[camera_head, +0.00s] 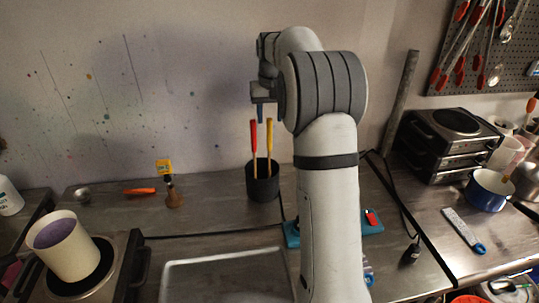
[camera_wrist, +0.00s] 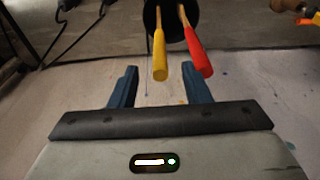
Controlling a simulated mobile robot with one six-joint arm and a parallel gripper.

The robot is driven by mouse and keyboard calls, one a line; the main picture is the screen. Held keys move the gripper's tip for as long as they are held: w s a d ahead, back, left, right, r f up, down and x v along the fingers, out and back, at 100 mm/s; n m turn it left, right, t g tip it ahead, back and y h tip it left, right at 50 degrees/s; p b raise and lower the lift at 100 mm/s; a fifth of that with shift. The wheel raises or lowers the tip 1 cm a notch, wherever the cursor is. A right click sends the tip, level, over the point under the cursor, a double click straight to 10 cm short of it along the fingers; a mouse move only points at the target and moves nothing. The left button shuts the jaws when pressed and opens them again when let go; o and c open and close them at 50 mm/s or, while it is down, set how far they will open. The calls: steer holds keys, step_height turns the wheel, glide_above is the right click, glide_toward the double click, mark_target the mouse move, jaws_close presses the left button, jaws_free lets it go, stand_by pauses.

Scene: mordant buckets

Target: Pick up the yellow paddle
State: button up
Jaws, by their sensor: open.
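A yellow paddle (camera_head: 270,137) stands handle-up in a black cylindrical holder (camera_head: 262,186) on the metal counter. In the wrist view its yellow handle (camera_wrist: 160,62) points toward the space between my fingers. A red paddle (camera_head: 254,137) stands beside it in the same holder; its red handle (camera_wrist: 198,52) is to the right in the wrist view. My gripper (camera_head: 261,112) is above the two handles. In the wrist view my gripper (camera_wrist: 160,88) has its two blue fingers wide apart, with nothing between them. The lower ends of both paddles are hidden in the holder.
A small brown bottle (camera_head: 174,196) with a yellow tag and an orange-handled tool (camera_head: 140,191) lie left of the holder. A white bucket (camera_head: 62,247) sits on a burner at far left. A teal board (camera_head: 372,226) lies right of my arm, partly hidden.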

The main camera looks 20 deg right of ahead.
steer(key=p, duration=0.2)
glide_above(269, 149)
steer(key=w, duration=0.1)
steer(key=f, duration=0.6)
steer(key=shift+d, duration=0.25)
steer(key=shift+c, duration=0.3)
jaws_close()
